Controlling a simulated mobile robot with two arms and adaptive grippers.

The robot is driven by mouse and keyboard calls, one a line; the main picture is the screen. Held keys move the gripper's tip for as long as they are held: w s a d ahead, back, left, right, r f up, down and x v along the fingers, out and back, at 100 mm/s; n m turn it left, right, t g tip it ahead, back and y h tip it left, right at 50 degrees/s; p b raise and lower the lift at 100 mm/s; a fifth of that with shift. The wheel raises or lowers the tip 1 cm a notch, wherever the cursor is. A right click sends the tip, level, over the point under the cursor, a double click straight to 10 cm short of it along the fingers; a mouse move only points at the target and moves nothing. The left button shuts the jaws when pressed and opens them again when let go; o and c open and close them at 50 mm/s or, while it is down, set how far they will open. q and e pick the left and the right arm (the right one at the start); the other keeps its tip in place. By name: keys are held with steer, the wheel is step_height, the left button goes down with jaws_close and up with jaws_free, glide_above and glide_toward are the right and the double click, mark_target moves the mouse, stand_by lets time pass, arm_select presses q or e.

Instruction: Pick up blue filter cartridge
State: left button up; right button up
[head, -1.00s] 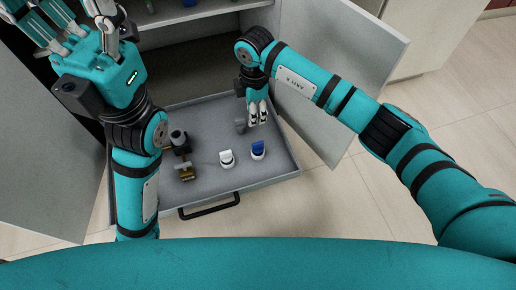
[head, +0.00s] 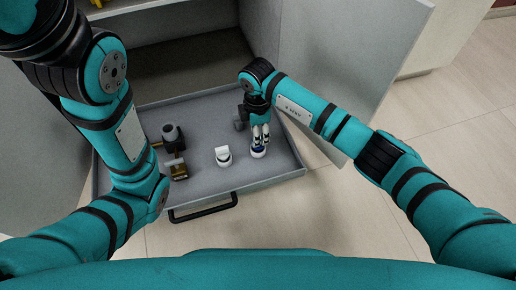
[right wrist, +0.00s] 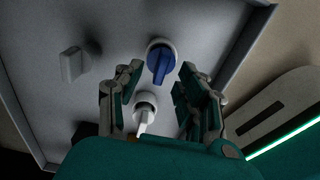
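The blue filter cartridge (head: 258,152) stands on the floor of the open drawer, mostly hidden under my right gripper (head: 260,141) in the head view. In the right wrist view the blue cartridge (right wrist: 160,62), with its white round base, lies just beyond the fingertips. Whether a finger touches the cartridge cannot be told. My left gripper is out of view; only my left arm shows in the head view.
A white cartridge (head: 223,156) stands left of the blue one. A grey block (head: 239,120) is behind. Dark and brass fittings (head: 175,160) lie at the drawer's left. The drawer (head: 280,178) is pulled out, and an open cabinet door (head: 350,60) stands at right.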

step_height(320, 180, down, 3)
steer(key=shift+d+f+b, duration=0.1)
steer(key=shift+b, duration=0.7)
steer(key=shift+c, duration=0.3)
jaws_close()
